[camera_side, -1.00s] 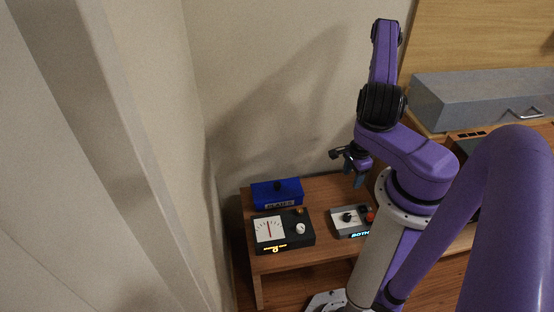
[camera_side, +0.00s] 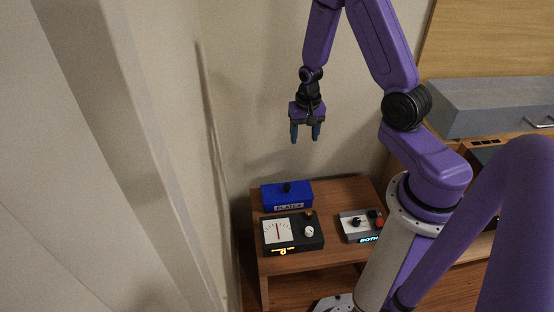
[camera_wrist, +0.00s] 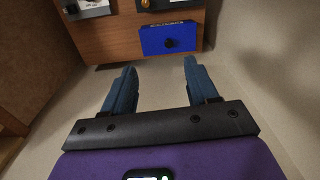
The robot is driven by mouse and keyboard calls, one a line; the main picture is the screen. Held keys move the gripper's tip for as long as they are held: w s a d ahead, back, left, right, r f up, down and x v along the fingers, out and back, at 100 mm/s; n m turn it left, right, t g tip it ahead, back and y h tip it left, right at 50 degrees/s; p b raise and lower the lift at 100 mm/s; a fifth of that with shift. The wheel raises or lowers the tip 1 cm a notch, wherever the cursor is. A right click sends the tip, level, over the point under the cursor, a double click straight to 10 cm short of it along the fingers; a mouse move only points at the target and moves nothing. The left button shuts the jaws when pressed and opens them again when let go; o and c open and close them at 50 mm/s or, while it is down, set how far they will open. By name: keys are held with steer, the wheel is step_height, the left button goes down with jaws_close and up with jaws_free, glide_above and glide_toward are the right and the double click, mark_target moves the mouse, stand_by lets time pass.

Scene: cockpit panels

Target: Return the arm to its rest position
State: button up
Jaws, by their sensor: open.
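My purple arm rises from its round base and bends over at the top of the side view. My gripper (camera_side: 306,134) hangs down from it, open and empty, with its dark blue fingers apart. It is well above the wooden table and touches nothing. In the wrist view my gripper (camera_wrist: 157,76) shows both fingers spread with bare floor between them. The blue box (camera_wrist: 168,38) lies beyond the fingertips there.
The low wooden table (camera_side: 340,190) holds a blue box (camera_side: 272,199) labelled PLATES, a black meter box (camera_side: 310,245) and a grey switch box (camera_side: 348,228) with a red button. A grey case (camera_side: 480,106) stands at the right. A wall is at the left.

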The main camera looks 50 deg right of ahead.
steer(key=s+a+r+n, duration=0.3)
steer(key=a+r+n, duration=0.2)
steer(key=a, duration=0.2)
steer(key=s+a+r+n, duration=0.3)
steer(key=a+r+n, duration=0.2)
steer(key=a, duration=0.2)
steer(key=s+a+r+n, duration=0.2)
steer(key=s+r+n, duration=0.2)
steer(key=s, duration=0.3)
steer(key=s+a+r+n, duration=0.2)
steer(key=s+r+n, duration=0.2)
steer(key=s+n, duration=0.2)
steer(key=shift+s+r+n+y, duration=0.15)
steer(key=shift+s+n+y, duration=0.2)
steer(key=shift+s, duration=0.6)
